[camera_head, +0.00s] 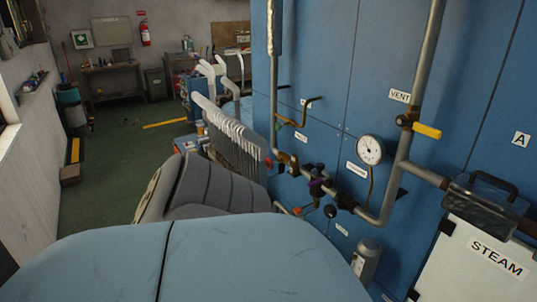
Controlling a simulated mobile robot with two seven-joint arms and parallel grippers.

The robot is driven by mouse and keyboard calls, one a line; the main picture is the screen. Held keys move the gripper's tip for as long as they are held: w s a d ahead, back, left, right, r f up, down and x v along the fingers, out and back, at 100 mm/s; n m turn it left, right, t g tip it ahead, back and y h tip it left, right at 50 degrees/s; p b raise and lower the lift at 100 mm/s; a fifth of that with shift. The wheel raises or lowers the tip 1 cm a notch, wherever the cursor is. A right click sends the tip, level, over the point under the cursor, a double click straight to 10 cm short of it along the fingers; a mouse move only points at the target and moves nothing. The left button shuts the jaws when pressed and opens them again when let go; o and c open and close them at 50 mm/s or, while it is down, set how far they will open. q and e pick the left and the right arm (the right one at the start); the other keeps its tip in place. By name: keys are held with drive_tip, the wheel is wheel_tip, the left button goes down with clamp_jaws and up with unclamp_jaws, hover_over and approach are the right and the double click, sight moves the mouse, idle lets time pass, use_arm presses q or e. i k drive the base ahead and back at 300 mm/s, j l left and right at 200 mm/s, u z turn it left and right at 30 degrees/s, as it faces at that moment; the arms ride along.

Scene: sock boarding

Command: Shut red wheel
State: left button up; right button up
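Two small red parts show on the pipework of the blue panel. One red part (268,162) is at the left end of the pipe run. An orange-red part (297,211) sits lower, beside a dark round knob (330,211). Both are too small to tell which is the wheel or how far it is turned. A purple-dark valve part (316,187) is between them and the gauge (370,149). Neither of my grippers is in view.
A grey pipe (414,100) with a yellow lever (427,131) runs down the panel. A white STEAM box (475,262) is at lower right. A large blue surface (220,262) fills the foreground. A rack of white pieces (228,133) stands left of the pipes. Green floor (110,185) is open farther left.

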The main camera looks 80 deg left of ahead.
sight(268, 163)
drive_tip(key=u, duration=2.55)
drive_tip(key=i+j+z, duration=0.15)
drive_tip(key=z, duration=0.2)
drive_tip(key=i+j+z, duration=0.1)
drive_tip(key=j+z, duration=0.25)
drive_tip(key=i+j+z, duration=0.15)
drive_tip(key=j, duration=0.15)
drive_tip(key=j+z, duration=0.1)
drive_tip(key=j, duration=0.25)
drive_tip(key=i+j+z, duration=0.15)
drive_tip(key=j, duration=0.2)
drive_tip(key=i+j, duration=0.15)
drive_tip(key=j, duration=0.65)
drive_tip(key=i+j+z, duration=0.1)
drive_tip(key=j, duration=0.75)
drive_tip(key=i+j, duration=0.1)
drive_tip(key=j, duration=0.7)
drive_tip(key=i+j+z, duration=0.15)
drive_tip(key=j, duration=0.7)
